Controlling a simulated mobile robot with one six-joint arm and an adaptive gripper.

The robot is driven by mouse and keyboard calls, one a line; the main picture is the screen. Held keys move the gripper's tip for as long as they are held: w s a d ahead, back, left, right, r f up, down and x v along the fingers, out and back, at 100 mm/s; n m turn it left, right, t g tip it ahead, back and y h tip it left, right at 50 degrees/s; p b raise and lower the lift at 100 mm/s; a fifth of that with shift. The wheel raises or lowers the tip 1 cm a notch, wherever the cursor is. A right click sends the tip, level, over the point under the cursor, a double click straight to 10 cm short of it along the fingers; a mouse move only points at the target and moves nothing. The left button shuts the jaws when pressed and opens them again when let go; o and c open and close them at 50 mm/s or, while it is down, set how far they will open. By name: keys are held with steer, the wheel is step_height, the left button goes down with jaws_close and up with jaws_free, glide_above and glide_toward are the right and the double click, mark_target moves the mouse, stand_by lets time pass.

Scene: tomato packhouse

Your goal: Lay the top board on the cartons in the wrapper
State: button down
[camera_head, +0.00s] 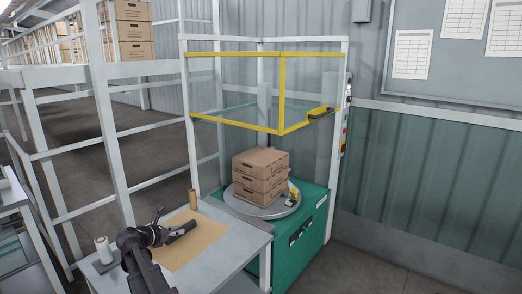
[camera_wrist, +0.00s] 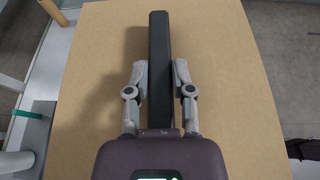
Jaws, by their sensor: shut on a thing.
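The top board (camera_head: 205,245) is a flat tan sheet over the grey bench at the lower left; it fills much of the wrist view (camera_wrist: 225,90). A black bar-shaped handle (camera_wrist: 159,60) runs along its middle. My gripper (camera_wrist: 160,75) has a finger on each side of the handle and is shut on it. In the head view my gripper (camera_head: 168,235) is at the handle's near end. The board looks level; I cannot tell whether it touches the bench. The brown cartons (camera_head: 260,172) stand stacked on the wrapper's round turntable (camera_head: 264,212), their top bare.
The wrapper's green base (camera_head: 310,225) stands beyond the bench (camera_head: 228,262). A yellow-framed guard (camera_head: 283,92) is above the cartons, with white posts around. A brown roll (camera_head: 193,200) and a white roll (camera_head: 103,248) stand on the bench.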

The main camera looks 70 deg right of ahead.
step_height(320, 180, up, 8)
steer(key=p, duration=0.6)
steer(key=shift+f, duration=0.2)
steer(key=shift+s, duration=0.1)
